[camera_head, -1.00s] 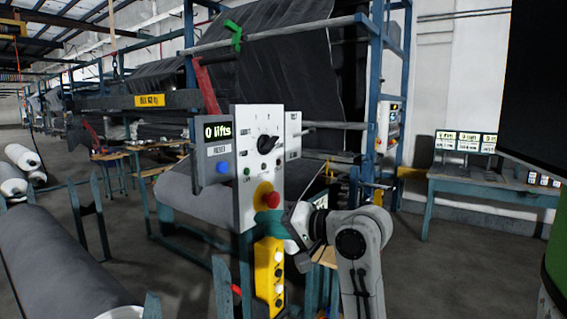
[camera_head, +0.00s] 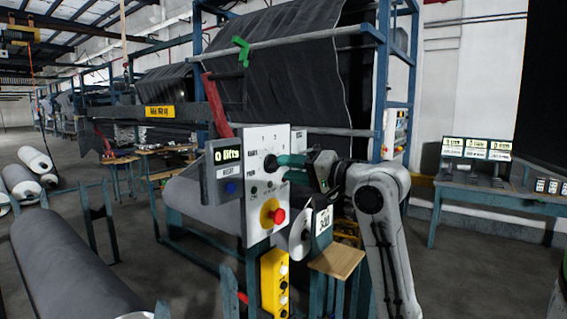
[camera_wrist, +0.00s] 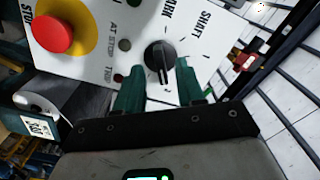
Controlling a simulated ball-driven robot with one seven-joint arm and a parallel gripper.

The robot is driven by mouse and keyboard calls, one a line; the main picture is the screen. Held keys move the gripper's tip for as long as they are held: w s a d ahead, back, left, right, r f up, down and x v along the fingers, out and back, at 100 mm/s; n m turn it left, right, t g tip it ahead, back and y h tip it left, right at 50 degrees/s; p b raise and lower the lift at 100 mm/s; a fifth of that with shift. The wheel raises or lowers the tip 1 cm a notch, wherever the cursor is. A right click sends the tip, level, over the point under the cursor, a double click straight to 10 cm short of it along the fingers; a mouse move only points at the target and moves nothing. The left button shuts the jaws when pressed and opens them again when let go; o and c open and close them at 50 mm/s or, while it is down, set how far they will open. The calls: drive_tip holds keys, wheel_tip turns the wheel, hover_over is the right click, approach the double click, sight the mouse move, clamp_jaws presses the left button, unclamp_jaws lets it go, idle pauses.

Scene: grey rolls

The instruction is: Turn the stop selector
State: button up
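A black rotary selector knob (camera_wrist: 160,57) sits on a white control panel (camera_wrist: 95,45) in the wrist view, with tick marks and the word SHAFT beside it. My gripper (camera_wrist: 158,84) has two teal fingers, spread apart, one at each side just below the knob. I cannot tell whether either finger touches it. A red mushroom button on a yellow disc (camera_wrist: 53,35) is at the upper left of the wrist view.
Small indicator lamps (camera_wrist: 124,45) lie between knob and red button. A "0 lifts" display box (camera_head: 226,172) adjoins the panel's left. A yellow button box (camera_head: 274,283) hangs below. A white roll (camera_head: 300,237) and wooden ledge (camera_head: 337,262) are under my arm.

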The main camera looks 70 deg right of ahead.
drive_tip(key=shift+x, duration=1.35)
drive_tip(key=shift+c, duration=0.2)
clamp_jaws()
